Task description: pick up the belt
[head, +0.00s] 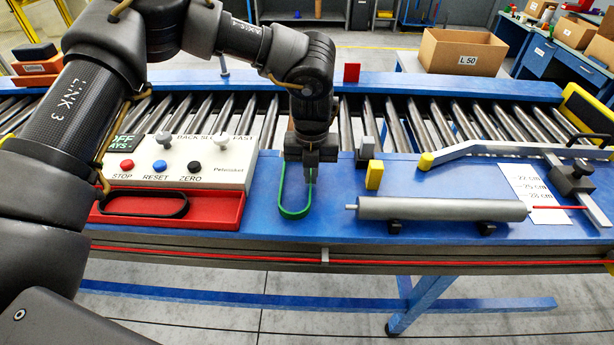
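A green belt (281,192), a long narrow loop, is on the blue tabletop in the middle of the head view. My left gripper (311,175) points straight down at the belt's right side, towards its far end. Its fingers look close together there, but whether they are closed on the belt cannot be made out. The far end of the loop is partly hidden by the gripper. A black belt-like loop (145,213) lies in a red tray (222,214) to the left. My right gripper is not in view.
A white control box (215,172) with buttons stands left of the green belt. A yellow block (374,174) and a grey roller (440,209) on supports are to the right. A roller conveyor (430,120) runs behind. Little bare tabletop surrounds the belt.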

